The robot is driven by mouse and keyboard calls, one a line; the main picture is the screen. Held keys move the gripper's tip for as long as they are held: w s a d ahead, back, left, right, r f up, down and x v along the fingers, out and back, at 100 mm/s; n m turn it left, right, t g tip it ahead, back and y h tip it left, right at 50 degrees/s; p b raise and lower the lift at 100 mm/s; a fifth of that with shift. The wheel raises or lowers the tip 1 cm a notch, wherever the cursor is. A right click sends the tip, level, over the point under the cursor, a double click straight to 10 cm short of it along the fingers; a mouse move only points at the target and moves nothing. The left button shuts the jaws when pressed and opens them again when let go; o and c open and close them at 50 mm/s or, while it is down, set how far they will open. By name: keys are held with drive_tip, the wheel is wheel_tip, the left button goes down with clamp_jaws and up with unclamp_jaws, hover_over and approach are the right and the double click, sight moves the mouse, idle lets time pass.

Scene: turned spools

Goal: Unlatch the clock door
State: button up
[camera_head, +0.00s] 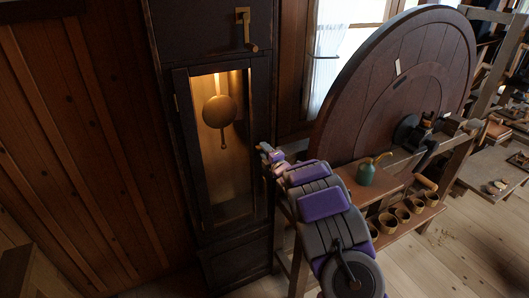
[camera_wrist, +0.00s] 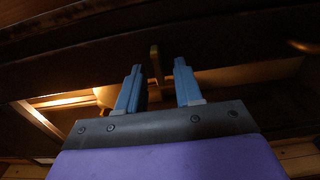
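The tall dark clock case has a narrow glazed clock door (camera_head: 183,115) on its front, and it looks closed. A brass pendulum (camera_head: 220,111) hangs lit behind the glass. My gripper (camera_head: 267,150) is at the right edge of the door, about halfway up. In the wrist view my gripper (camera_wrist: 158,68) has its two blue fingers apart, with a small upright brass piece (camera_wrist: 155,62), likely the door latch, between and just beyond the tips. A gap shows on both sides of it. In the head view my gripper hides this piece.
A brass handle (camera_head: 246,30) is fixed to the case above the door. A large dark wooden wheel (camera_head: 380,90) stands close on the right. A bench below it holds a green oil can (camera_head: 366,174) and several small cups (camera_head: 389,222). Plank wall is on the left.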

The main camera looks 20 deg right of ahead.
drive_tip(key=shift+w, duration=0.35)
clamp_jaws()
idle(0.3)
